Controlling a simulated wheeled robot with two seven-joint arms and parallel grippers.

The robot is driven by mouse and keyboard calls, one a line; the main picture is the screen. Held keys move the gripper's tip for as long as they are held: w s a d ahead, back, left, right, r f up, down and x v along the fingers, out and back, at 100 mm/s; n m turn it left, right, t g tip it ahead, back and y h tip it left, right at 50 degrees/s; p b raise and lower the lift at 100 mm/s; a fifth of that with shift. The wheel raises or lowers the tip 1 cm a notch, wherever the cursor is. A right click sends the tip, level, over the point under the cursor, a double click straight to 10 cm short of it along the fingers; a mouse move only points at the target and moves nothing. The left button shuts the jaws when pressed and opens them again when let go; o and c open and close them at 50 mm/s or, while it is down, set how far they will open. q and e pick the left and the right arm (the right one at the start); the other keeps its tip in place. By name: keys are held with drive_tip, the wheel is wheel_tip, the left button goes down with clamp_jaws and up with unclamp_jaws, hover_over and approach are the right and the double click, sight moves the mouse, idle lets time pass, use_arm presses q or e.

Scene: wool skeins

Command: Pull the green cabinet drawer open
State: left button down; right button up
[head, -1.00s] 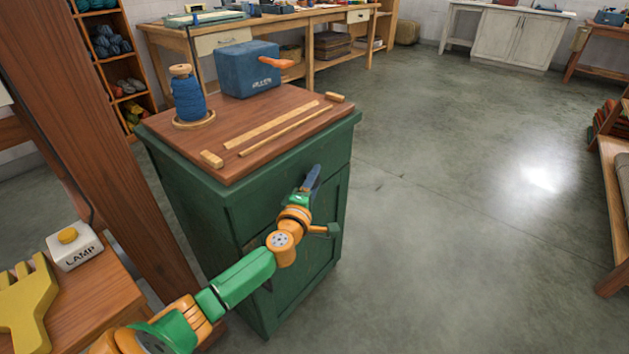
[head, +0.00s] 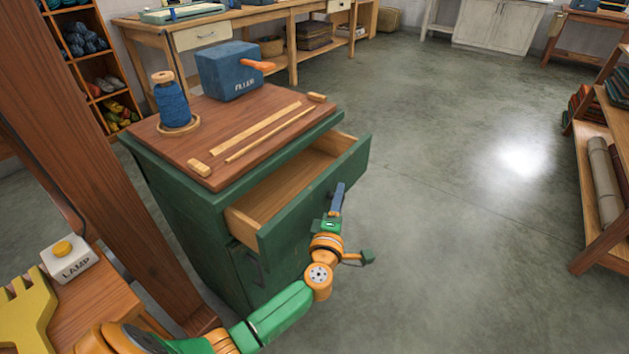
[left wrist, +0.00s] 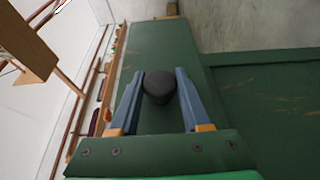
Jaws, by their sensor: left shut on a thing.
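The green cabinet (head: 180,200) stands in front of me with a brown wooden top. Its upper drawer (head: 300,200) is pulled well out, and its bare wooden inside (head: 280,188) shows empty in the part I can see. My left gripper (head: 337,196) is at the drawer's front, its arm reaching up from below. In the left wrist view the blue fingers (left wrist: 160,95) are on either side of a dark round knob (left wrist: 159,86) on the green front, shut on it. The knob is hidden in the head view. My right gripper is out of view.
On the cabinet top are a blue yarn spool (head: 171,104), a blue box (head: 229,70) with an orange handle and wooden strips (head: 255,129). A wooden post (head: 90,150) and a lamp button box (head: 69,260) are at left. The floor (head: 450,210) to the right is clear.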

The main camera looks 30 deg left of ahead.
use_arm(q)
drive_tip(key=d, duration=0.8)
drive_tip(key=shift+s+d, duration=0.25)
drive_tip(key=shift+s, duration=0.1)
drive_tip(key=shift+c, duration=2)
unclamp_jaws()
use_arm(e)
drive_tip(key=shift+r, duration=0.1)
use_arm(q)
drive_tip(key=shift+s, duration=0.1)
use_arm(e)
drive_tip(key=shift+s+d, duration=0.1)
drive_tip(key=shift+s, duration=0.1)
use_arm(q)
drive_tip(key=p+v, duration=0.1)
drive_tip(key=v, duration=0.6)
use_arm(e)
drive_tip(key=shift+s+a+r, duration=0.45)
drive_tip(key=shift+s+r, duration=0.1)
